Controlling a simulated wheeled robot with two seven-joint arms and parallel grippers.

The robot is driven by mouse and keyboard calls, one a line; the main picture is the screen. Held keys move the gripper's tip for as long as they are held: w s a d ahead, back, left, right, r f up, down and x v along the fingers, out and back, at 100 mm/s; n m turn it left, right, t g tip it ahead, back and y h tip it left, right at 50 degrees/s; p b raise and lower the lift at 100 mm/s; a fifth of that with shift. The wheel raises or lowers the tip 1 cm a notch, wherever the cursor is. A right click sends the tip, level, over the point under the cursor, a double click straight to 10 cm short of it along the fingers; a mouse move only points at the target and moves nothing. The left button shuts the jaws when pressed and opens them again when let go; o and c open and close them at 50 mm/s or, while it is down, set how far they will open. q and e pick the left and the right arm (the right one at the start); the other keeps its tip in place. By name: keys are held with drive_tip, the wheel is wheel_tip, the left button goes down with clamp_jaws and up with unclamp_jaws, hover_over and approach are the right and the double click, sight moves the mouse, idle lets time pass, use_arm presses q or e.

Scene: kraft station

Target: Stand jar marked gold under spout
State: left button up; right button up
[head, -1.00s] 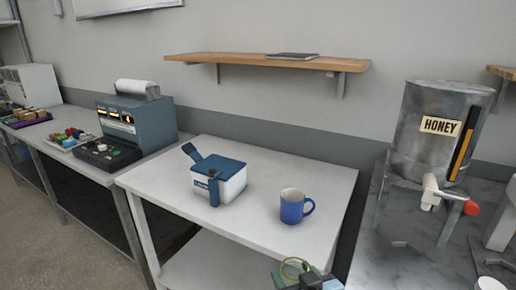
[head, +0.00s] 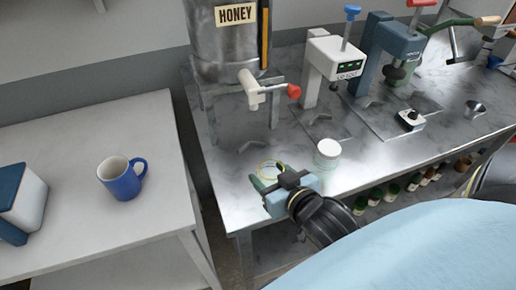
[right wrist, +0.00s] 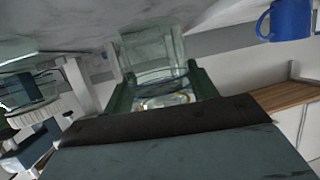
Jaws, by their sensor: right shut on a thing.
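A clear glass jar with a gold-coloured ring (head: 271,167) is held in my right gripper (head: 282,182). The jar is hard to make out in the head view. In the right wrist view the clear glass (right wrist: 152,52) shows between the green fingers, with the gold ring (right wrist: 166,101) near them. My right gripper is shut on it at the front of the metal bench. The white spout (head: 252,88) with a red-ended handle juts from the tank marked HONEY (head: 222,45), farther back and slightly left of the jar. My left gripper is out of view.
A white-lidded jar (head: 327,152) stands on the metal bench (head: 232,192), close right of my gripper. A white press (head: 325,62) and a blue press (head: 384,52) stand farther right. A blue mug (head: 121,180) is on the white table (head: 80,135). Bench below the spout looks clear.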

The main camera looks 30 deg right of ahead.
sight(274, 157)
drive_tip(key=s, duration=0.1)
drive_tip(key=s+d, duration=0.2)
drive_tip(key=shift+s+r, duration=0.2)
drive_tip(key=shift+s, duration=0.2)
drive_tip(key=shift+s+d+r+p, duration=0.1)
drive_tip(key=shift+s+d+p, duration=0.1)
drive_tip(key=shift+d+p, duration=0.1)
drive_tip(key=shift+w, duration=0.3)
drive_tip(key=w, duration=0.7)
drive_tip(key=shift+w+d+p, duration=0.1)
drive_tip(key=shift+d+p, duration=0.25)
drive_tip(key=shift+d, duration=0.05)
drive_tip(key=w, duration=0.6)
drive_tip(key=w+d, duration=0.1)
drive_tip(key=w, duration=0.2)
drive_tip(key=shift+w, duration=0.45)
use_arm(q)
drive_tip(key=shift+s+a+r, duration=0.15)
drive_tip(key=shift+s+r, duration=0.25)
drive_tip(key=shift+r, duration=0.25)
use_arm(e)
drive_tip(key=shift+f, duration=1.8)
